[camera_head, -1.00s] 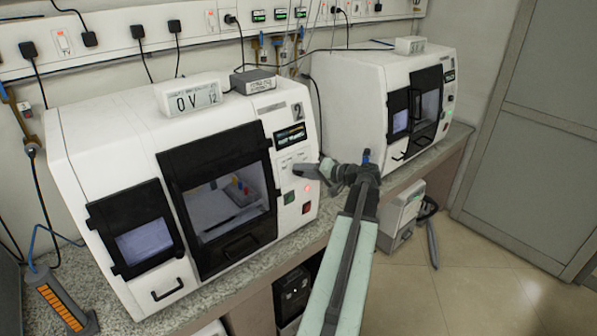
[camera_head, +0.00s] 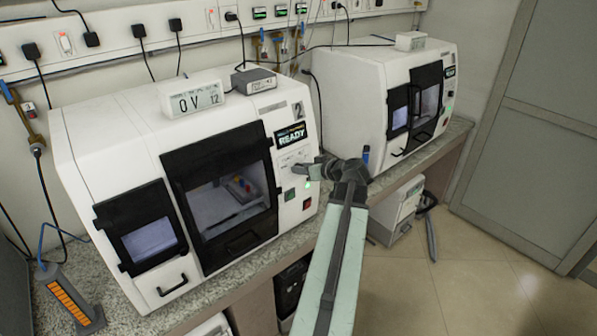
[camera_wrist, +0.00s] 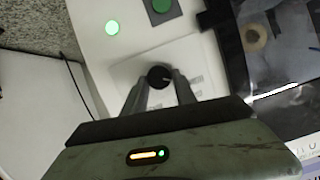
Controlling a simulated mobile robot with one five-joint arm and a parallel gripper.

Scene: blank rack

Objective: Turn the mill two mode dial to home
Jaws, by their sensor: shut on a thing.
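Mill two (camera_head: 85,150) is the nearer white machine, marked with a 2. Its display (camera_head: 291,136) reads READY. The mode dial is a small black knob on a white panel (camera_wrist: 128,72), and it shows in the wrist view (camera_wrist: 159,75) with a light pointer mark toward the right. My gripper (camera_wrist: 163,88) is shut on the dial, one finger on each side of it. In the head view my gripper (camera_head: 309,169) reaches the front panel from the right and hides the dial. A green light (camera_head: 308,184) glows just below it, also seen in the wrist view (camera_wrist: 112,27).
A green button (camera_head: 289,195) and a red button (camera_head: 307,204) sit below the dial. The black-framed door (camera_head: 222,195) is left of the panel. A second white mill (camera_head: 345,85) stands behind on the granite counter (camera_head: 200,290). Floor is clear at right.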

